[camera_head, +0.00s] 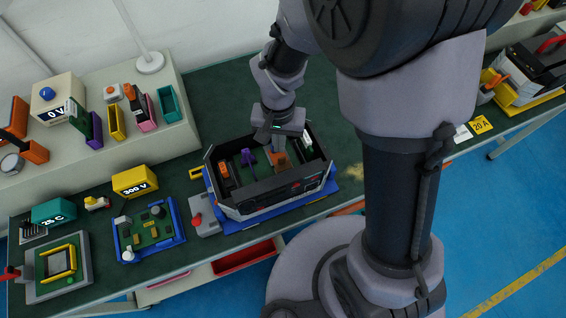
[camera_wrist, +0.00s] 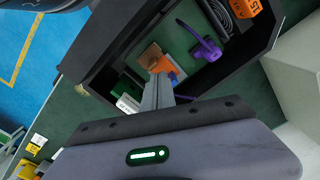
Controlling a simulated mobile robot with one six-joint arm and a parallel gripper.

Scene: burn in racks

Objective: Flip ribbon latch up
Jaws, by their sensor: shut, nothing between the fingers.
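An open black device case (camera_head: 270,205) stands on the bench with circuit parts inside. My gripper (camera_head: 279,150) reaches down into it from above. In the wrist view its fingers (camera_wrist: 158,76) are together and empty, their tips at a small orange part (camera_wrist: 173,68) beside a brown block (camera_wrist: 150,54). This orange part may be the ribbon latch; the view does not settle it. I cannot tell whether the tips touch it. A purple lever-shaped part (camera_wrist: 206,46) stands to the right, and it also shows in the head view (camera_head: 248,157).
The case walls (camera_wrist: 108,45) rise close around my fingers. An orange block (camera_head: 224,172) sits inside at the left. A grey box with a red button (camera_head: 203,219) stands left of the case, beside a blue-framed board (camera_head: 150,232). The bench behind the case is clear.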

